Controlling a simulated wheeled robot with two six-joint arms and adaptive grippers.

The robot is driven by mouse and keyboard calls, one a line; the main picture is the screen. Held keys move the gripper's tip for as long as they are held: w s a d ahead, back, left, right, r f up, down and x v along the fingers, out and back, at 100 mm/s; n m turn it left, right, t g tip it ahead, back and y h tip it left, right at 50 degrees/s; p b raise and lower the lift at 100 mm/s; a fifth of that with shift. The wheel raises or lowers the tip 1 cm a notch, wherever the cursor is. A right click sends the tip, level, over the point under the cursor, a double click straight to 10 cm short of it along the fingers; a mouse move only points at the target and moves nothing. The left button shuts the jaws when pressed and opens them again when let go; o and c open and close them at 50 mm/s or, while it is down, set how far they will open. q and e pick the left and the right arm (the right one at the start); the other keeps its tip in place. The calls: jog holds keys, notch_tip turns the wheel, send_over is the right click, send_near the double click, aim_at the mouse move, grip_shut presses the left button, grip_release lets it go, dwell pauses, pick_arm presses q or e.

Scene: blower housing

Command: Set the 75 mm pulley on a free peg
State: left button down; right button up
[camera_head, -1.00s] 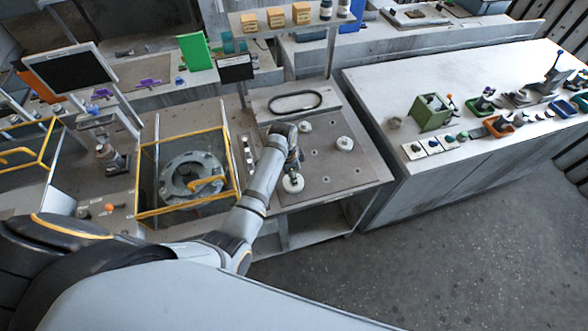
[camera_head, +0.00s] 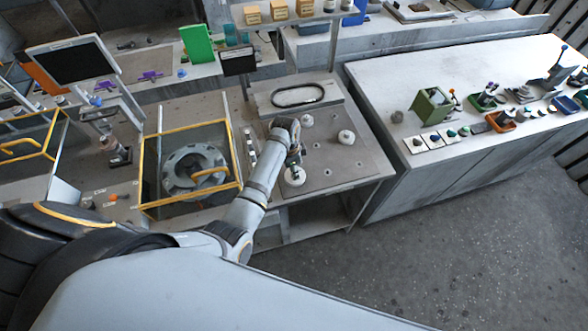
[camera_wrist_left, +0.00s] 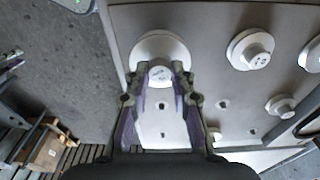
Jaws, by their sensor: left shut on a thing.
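My left gripper (camera_head: 296,162) points down at the front left of the grey peg board (camera_head: 350,172). It is shut on the small hub of a white pulley (camera_head: 294,177). In the left wrist view, the gripper (camera_wrist_left: 161,78) has one finger on each side of the hub, and the wide disc of the pulley (camera_wrist_left: 160,47) shows beyond. I cannot tell whether the disc touches the board or hangs just above it. Other white pulleys stand on the board, at its right (camera_head: 346,137) and back (camera_head: 306,121). I cannot read their sizes. My right gripper is not in view.
A black belt (camera_head: 298,95) lies on a plate behind the board. A yellow-framed guard (camera_head: 186,203) around a round housing stands left of my arm. A second bench (camera_head: 455,95) stands to the right.

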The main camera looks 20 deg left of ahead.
pick_arm(q)
jog(key=shift+f, duration=0.1)
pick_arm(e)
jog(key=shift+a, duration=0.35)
pick_arm(q)
jog(key=shift+f, duration=0.25)
jog(key=shift+f, duration=0.25)
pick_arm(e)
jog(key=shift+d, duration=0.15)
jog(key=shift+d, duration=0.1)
pick_arm(q)
jog(key=shift+f, duration=0.25)
jog(key=shift+f, duration=0.25)
